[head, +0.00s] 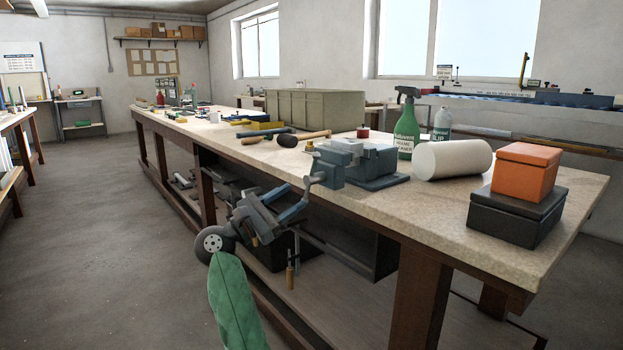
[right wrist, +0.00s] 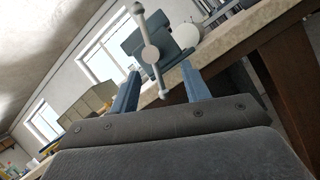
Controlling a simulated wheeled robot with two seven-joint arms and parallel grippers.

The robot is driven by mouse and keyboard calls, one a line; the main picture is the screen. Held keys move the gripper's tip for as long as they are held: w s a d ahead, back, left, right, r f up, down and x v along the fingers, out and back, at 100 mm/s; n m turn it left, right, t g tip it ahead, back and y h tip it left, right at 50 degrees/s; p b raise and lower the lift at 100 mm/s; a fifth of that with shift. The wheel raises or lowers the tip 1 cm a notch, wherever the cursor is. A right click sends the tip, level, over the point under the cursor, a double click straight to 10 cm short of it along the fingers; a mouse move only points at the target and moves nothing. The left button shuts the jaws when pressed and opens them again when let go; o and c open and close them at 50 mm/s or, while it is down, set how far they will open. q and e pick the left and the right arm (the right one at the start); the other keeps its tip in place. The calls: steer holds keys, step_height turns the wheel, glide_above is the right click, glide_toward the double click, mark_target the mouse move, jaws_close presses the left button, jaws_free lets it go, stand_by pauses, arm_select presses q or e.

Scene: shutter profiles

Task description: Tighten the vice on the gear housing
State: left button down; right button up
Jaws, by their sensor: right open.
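The blue-grey vice (head: 368,162) stands at the near edge of the workbench. Its handle (head: 318,178) sticks out over the front edge; in the right wrist view the handle (right wrist: 150,54) is a steep bar with round ends and a central hub. A light grey block, probably the gear housing (head: 345,146), sits at the vice jaws; whether it is clamped I cannot tell. My right gripper (head: 291,205) is open and empty, below and left of the handle. In the right wrist view, the handle shows between and beyond the open fingers (right wrist: 160,84), apparently untouched. My left gripper is not in view.
A mallet (head: 285,138) lies left of the vice. A green spray bottle (head: 406,125), a white roll (head: 451,158) and an orange box (head: 525,172) on a dark box stand to its right. The bench edge and under-shelf are close to my right arm. The floor at left is clear.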

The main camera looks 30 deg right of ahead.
mark_target(311, 181)
steer(key=shift+w+d+r+n+t+b, duration=0.1)
steer(key=shift+d+r+n+t+b, duration=0.1)
steer(key=shift+d+r+n, duration=0.75)
steer(key=shift+w+d+r+n+t+b, duration=0.15)
steer(key=shift+d+n, duration=0.25)
steer(key=shift+d, duration=1.05)
steer(key=shift+w+d+r+n+t+b, duration=0.2)
steer(key=shift+d+r+n, duration=0.45)
steer(key=shift+d, duration=0.55)
steer(key=shift+s, duration=0.15)
jaws_close()
